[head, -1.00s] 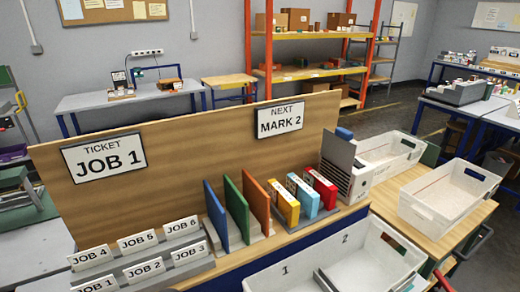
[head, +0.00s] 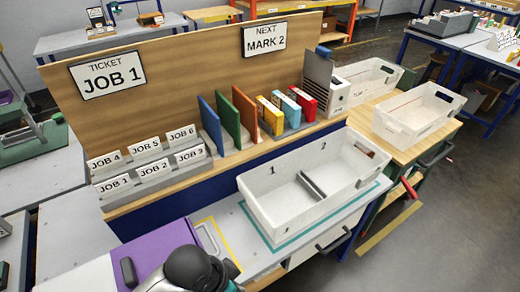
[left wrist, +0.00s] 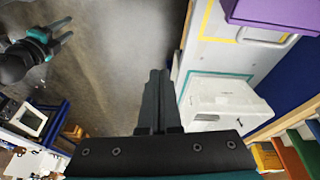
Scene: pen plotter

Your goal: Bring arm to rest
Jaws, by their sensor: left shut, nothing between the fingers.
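My left gripper (left wrist: 158,74) points into the left wrist view from its lower edge. Its two dark fingers are together with nothing between them. Beyond them is grey floor, and a white bin is to their right. My right gripper (left wrist: 66,31), dark with a teal band, shows at the upper left of the left wrist view. Its fingers are apart and empty, over the floor. Neither gripper shows in the head view, where only a black arm part of mine enters at the bottom edge.
A white divided bin (head: 262,192) stands on the grey bench, near a purple panel (head: 150,255). Behind are job cards (head: 152,168), coloured upright panels (head: 226,124) and binders (head: 288,110) before a wooden board (head: 190,70). More white bins (head: 418,112) stand right. Open floor lies at right.

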